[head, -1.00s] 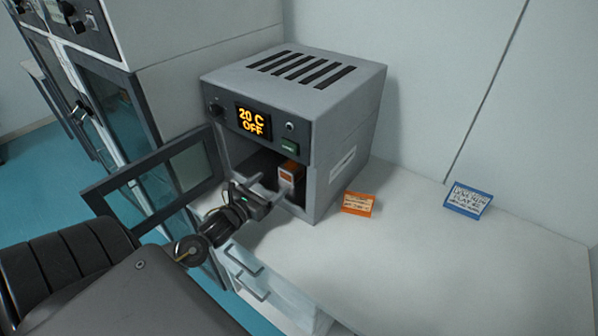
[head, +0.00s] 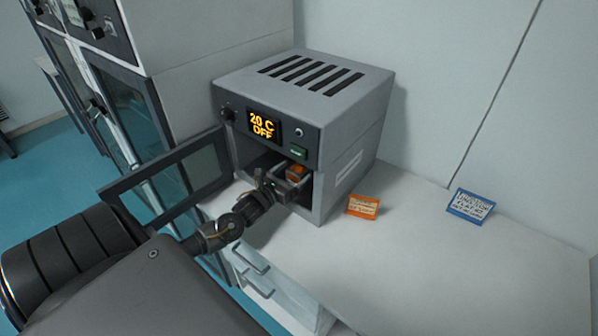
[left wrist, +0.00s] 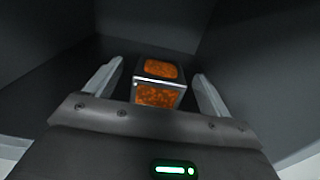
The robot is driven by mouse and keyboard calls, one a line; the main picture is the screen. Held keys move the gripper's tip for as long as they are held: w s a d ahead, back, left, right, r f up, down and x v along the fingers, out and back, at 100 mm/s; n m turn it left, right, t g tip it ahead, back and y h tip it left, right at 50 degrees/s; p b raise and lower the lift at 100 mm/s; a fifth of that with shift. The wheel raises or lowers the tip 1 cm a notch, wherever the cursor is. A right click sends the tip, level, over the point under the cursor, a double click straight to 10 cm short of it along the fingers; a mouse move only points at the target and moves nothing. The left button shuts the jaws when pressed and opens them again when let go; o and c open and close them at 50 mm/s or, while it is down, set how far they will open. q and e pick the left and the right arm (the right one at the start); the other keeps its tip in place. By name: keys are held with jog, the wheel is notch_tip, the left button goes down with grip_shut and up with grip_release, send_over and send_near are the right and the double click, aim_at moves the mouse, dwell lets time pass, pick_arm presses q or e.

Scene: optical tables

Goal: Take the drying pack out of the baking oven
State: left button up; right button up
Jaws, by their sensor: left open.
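The baking oven (head: 345,110) is a grey box on the white bench, its display reading 20 C OFF. Its glass door (head: 170,178) stands open to the left. The drying pack (head: 297,171), a small box with orange faces, sits inside near the right wall of the opening. It also shows in the left wrist view (left wrist: 160,84). My left gripper (head: 293,176) reaches into the opening. Its fingers are open, one on each side of the pack, with gaps visible in the left wrist view (left wrist: 158,88). My right gripper is not in view.
The bench's right part is otherwise clear. Tall cabinets with glass doors (head: 130,105) stand at the left.

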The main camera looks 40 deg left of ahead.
pick_arm(q)
jog(key=shift+w, duration=1.15)
jog(key=shift+c, duration=1)
jog(key=c, duration=0.9)
jog(key=shift+c, duration=0.2)
jog(key=shift+r, duration=0.1)
